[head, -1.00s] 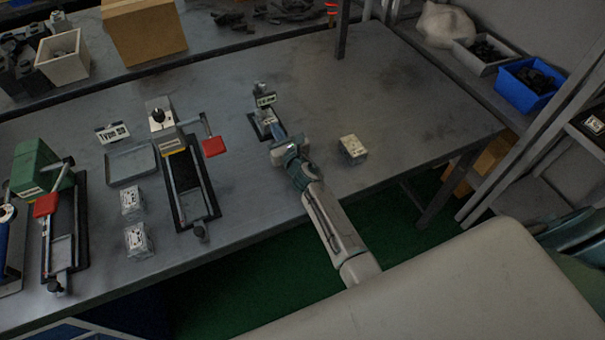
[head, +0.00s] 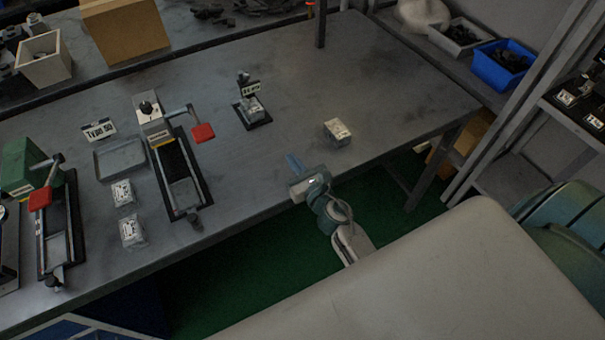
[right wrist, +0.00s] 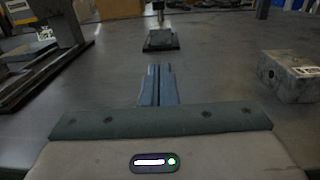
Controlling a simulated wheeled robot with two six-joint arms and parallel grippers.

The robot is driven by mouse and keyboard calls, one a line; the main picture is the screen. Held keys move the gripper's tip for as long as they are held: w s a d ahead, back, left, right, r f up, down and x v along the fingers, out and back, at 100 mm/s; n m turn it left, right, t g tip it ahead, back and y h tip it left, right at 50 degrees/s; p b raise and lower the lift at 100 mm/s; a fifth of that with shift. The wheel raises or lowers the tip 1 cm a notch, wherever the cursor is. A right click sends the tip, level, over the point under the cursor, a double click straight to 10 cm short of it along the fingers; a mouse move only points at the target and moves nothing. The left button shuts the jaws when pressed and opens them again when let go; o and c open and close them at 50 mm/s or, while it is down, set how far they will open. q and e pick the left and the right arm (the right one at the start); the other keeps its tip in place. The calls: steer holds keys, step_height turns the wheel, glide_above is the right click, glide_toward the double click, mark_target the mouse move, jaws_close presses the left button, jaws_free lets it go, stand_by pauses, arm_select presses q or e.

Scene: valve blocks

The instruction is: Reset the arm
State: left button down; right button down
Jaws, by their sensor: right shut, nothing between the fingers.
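My right gripper (head: 294,162) is over the front edge of the grey table (head: 290,65), away from any block. Its two fingers (right wrist: 157,85) are together and empty in the right wrist view. A small black stand (head: 252,109) with a label and a block on it stands beyond the gripper; its base also shows in the right wrist view (right wrist: 160,41). A loose valve block (head: 337,132) lies to the right of the gripper, and it also shows in the right wrist view (right wrist: 290,76). My left gripper is not in view.
A clamp fixture with a red handle (head: 203,132) stands left of the gripper. Another red-handled fixture (head: 40,199) is at far left. A blue bin (head: 502,65) is at the right. The table's back right is clear.

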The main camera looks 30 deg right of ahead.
steer(key=s, duration=0.4)
steer(key=shift+s+d+b, duration=0.15)
steer(key=shift+s+b, duration=0.05)
steer(key=shift+b, duration=0.2)
